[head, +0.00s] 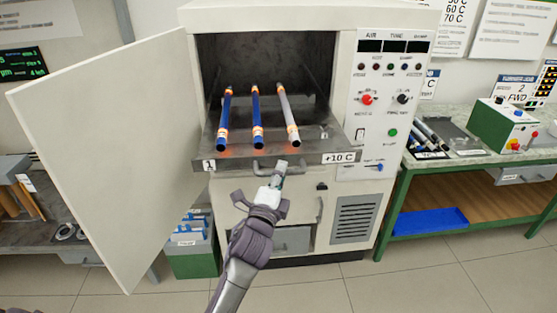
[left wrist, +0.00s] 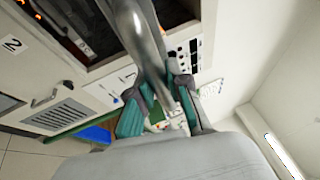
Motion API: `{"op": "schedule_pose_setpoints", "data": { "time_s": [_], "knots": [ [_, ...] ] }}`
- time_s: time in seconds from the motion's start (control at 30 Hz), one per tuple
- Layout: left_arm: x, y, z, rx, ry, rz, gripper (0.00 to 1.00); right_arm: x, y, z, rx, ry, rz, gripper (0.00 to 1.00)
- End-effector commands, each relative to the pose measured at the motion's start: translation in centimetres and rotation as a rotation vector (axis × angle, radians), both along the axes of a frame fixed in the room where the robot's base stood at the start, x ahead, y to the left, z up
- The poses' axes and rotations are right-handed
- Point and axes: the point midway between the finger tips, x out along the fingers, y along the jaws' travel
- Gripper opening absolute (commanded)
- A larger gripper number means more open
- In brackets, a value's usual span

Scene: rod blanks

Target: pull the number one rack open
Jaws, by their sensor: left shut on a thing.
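The number one rack (head: 232,161) has a "1" plate at its left end and a "+10 C" label at its right. It stands out from the open chamber of the cream oven. Two blue rods and one grey rod, with orange bands, lie on it. Its bar handle (head: 262,168) is at the front. My left gripper (head: 279,176) is at the right part of this handle. In the left wrist view, the teal-padded fingers of my left gripper (left wrist: 160,108) are shut on the metal handle bar (left wrist: 137,35). My right gripper is out of view.
The oven door (head: 110,150) is swung wide open to the left. A control panel (head: 385,100) stands right of the chamber. A green bench (head: 470,160) stands at the right.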

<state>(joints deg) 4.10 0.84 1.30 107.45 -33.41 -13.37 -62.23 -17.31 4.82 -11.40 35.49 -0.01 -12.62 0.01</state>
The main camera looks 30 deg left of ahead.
Motion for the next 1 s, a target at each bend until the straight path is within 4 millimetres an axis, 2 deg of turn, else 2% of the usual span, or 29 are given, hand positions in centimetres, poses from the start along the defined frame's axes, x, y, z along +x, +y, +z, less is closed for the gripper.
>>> {"op": "schedule_pose_setpoints", "data": {
  "time_s": [0.1, 0.3, 0.73, 0.77, 0.9, 1.0],
  "knots": [
    [-1.3, -0.8, 0.0, -0.002, 0.002, 0.000, 0.00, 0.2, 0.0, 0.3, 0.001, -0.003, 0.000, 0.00],
    [-2.4, -1.5, -0.1, 0.000, 0.001, 0.000, 0.00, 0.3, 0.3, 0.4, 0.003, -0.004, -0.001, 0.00],
    [-2.6, -1.6, -0.1, 0.000, 0.002, -0.001, 0.00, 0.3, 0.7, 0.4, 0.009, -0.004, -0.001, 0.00],
    [-2.6, -1.6, -0.1, 0.000, 0.002, -0.001, 0.20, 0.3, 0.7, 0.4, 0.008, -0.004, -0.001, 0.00],
    [-2.5, -1.6, -0.1, 0.000, 0.001, -0.001, 0.43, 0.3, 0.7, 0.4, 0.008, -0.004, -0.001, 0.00],
    [-2.5, -1.6, -0.1, 0.000, 0.001, -0.001, 0.43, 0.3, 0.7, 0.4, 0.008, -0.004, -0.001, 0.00]
  ]
}}
